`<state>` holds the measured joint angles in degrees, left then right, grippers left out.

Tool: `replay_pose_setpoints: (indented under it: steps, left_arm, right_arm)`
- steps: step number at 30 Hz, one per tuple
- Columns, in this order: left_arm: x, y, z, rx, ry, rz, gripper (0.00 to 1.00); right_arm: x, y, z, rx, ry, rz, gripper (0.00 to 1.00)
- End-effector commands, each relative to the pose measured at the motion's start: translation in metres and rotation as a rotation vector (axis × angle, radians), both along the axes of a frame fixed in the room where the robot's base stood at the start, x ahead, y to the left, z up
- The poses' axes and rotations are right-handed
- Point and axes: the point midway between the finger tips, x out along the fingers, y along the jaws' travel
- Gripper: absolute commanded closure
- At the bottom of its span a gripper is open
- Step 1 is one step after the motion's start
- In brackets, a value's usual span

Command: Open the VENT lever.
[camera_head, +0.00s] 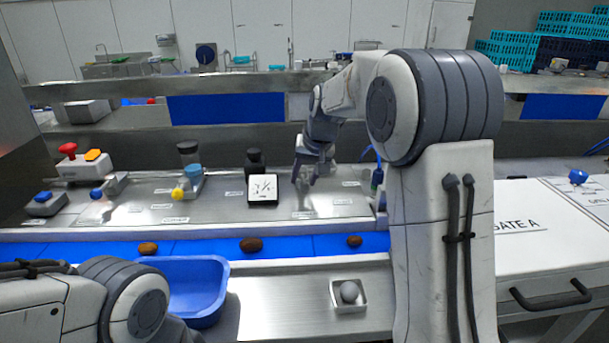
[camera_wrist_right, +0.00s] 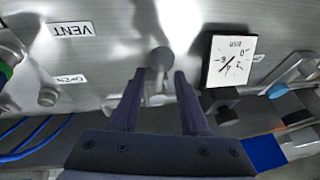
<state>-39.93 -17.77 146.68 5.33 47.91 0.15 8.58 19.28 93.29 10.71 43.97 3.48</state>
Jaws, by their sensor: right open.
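A grey round-ended lever (camera_wrist_right: 160,60) stands on the steel panel between and just ahead of my right gripper's fingertips (camera_wrist_right: 153,75). In the right wrist view the VENT label (camera_wrist_right: 72,30) and the OPEN label (camera_wrist_right: 72,79) lie to its left, both upside down. My right gripper is open, with a clear gap between its fingers and nothing held. My left gripper is not in view.
A green-topped fitting (camera_wrist_right: 5,70) and a grey knob (camera_wrist_right: 48,97) sit beside the labels. Levers with yellow (camera_head: 178,193) and blue (camera_head: 96,193) ends stand at left. Dates (camera_head: 251,245) lie on the blue belt (camera_head: 210,247), near a blue tub (camera_head: 222,290).

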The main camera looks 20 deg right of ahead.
Motion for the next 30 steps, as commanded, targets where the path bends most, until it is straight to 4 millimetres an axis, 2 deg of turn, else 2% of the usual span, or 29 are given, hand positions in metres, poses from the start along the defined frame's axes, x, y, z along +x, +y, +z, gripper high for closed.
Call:
replay_pose_setpoints:
  steps: [2, 3, 5, 6, 7, 30]
  left_arm:
    - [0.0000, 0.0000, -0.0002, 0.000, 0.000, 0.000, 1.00]
    - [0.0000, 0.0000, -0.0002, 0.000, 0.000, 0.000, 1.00]
    - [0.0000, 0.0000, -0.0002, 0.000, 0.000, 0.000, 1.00]
    - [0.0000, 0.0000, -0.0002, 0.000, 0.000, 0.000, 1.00]
    - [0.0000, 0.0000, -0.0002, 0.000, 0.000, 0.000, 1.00]
    - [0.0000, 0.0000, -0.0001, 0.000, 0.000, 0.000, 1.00]
  right_arm:
    - [-0.0001, -0.0004, 0.0000, 0.000, 0.000, -0.001, 0.55]
    - [-0.0002, -0.0005, 0.0000, 0.000, 0.000, -0.001, 0.59]
    - [-0.0002, -0.0006, 0.0001, 0.000, 0.000, -0.001, 0.82]
    - [-0.0002, -0.0006, 0.0002, 0.000, 0.000, -0.001, 0.97]
    - [-0.0002, -0.0006, 0.0002, 0.000, 0.000, -0.001, 1.00]
    - [-0.0002, -0.0009, 0.0008, 0.000, -0.001, -0.001, 1.00]
